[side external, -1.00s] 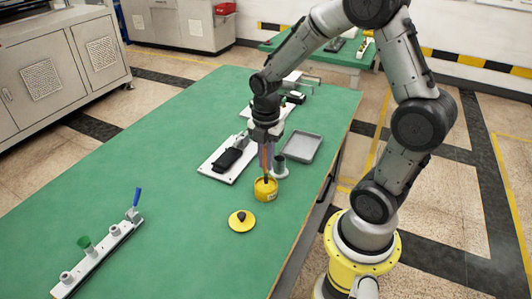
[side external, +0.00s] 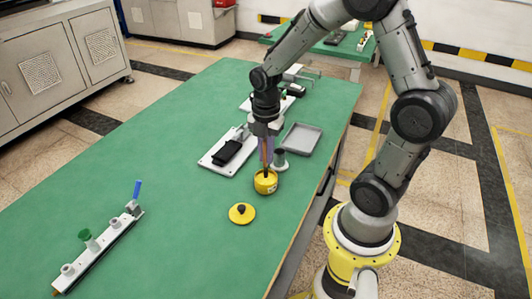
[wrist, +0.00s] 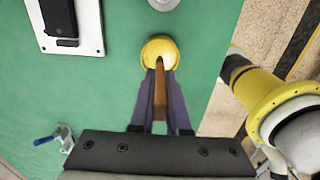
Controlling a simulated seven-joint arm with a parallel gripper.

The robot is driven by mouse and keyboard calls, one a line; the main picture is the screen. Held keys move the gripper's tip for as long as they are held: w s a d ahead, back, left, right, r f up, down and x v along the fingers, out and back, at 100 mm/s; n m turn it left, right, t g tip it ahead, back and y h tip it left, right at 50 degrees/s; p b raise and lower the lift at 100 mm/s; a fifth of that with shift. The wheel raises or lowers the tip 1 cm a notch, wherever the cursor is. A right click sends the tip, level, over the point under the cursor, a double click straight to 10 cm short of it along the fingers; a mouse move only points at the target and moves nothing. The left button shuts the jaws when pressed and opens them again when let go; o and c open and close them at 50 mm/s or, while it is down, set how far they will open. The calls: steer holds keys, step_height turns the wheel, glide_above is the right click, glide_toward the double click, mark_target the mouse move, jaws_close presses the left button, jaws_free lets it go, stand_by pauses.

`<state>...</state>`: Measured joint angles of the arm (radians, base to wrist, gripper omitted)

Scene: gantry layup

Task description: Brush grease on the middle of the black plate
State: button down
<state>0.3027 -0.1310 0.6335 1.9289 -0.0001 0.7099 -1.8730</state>
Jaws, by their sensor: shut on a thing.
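My gripper (side external: 266,158) is shut on a brush (wrist: 160,92), whose brown handle shows between the purple fingers in the wrist view. The brush points down into the open yellow pot (side external: 265,183), which also shows in the wrist view (wrist: 159,44). The brush's lower end is hidden in the pot, so I cannot see its bristles or any grease. The black plate (side external: 227,152) lies on a white board (side external: 211,164) to the left of and behind the pot. It shows in part in the wrist view (wrist: 59,15).
A yellow lid (side external: 241,214) with a black knob lies in front of the pot. A grey cylindrical holder (side external: 279,161) stands close behind the pot, with a grey tray (side external: 302,139) beyond. A fixture rail (side external: 98,250) lies at the front left. The green table's middle is clear.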

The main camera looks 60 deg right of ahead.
mark_target(265, 141)
steer(key=shift+f, duration=0.55)
stand_by(1.2)
steer(key=shift+r, duration=3.55)
steer(key=shift+a+f, duration=0.2)
steer(key=shift+a, duration=0.1)
steer(key=w+a+f+m, duration=0.3)
steer(key=w+a+m, duration=0.1)
steer(key=w+m, duration=0.3)
steer(key=w+a+f+m, duration=0.3)
steer(key=w+m, duration=0.4)
steer(key=m, duration=0.3)
steer(key=shift+w+a+f+m, duration=0.2)
steer(key=shift+a+f+m, duration=0.15)
steer(key=shift+a, duration=0.35)
